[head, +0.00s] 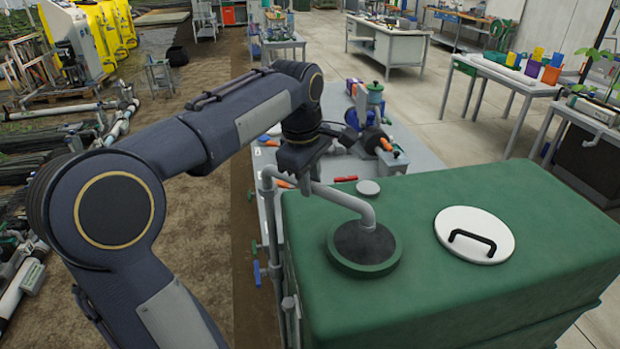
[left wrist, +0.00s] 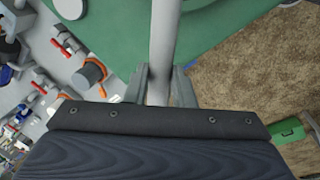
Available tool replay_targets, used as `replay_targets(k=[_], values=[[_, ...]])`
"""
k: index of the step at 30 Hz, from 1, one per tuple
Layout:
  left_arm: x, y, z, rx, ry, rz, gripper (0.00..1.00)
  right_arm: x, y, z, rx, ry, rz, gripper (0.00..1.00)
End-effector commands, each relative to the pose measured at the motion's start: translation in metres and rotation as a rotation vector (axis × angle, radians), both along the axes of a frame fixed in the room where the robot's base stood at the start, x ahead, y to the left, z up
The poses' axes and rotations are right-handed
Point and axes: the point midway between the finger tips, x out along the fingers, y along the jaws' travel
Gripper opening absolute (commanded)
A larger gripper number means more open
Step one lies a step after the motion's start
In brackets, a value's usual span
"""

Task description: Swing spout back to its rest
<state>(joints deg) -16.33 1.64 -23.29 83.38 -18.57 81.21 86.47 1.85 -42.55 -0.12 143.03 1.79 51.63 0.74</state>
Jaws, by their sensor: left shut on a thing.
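The spout is a grey bent pipe (head: 342,200) above the green tank (head: 480,200). In the head view its bent-down end stands over a dark round opening with a green rim (head: 345,266); I cannot tell how far it goes in. Its other end meets a grey standing pipe (head: 270,215) at the tank's left side. My left gripper (head: 303,185) is shut on the spout from above. In the left wrist view the fingers (left wrist: 155,88) lie on both sides of the grey pipe (left wrist: 164,40). My right gripper is not in view. I cannot make out the rest.
A white round lid with a black handle (head: 475,234) lies on the tank top, right of the opening. A grey bench (head: 412,140) with pumps and fittings stands behind the tank. Blue-handled valves (head: 256,272) are low on the left. Bare soil lies left of the tank.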

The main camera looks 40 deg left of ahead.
Motion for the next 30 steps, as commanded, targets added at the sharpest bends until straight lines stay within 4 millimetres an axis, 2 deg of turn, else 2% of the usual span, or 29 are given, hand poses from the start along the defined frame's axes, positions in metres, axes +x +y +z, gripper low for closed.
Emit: replay_targets(k=[8,14,30], values=[[0.002,0.000,0.001,0.000,0.001,0.018,0.00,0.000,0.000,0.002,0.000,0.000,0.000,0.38],[0.012,0.001,0.002,0.001,0.003,0.099,0.00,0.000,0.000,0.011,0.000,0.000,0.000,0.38],[0.062,0.021,0.003,0.002,0.002,0.546,0.00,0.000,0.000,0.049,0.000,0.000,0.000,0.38]])
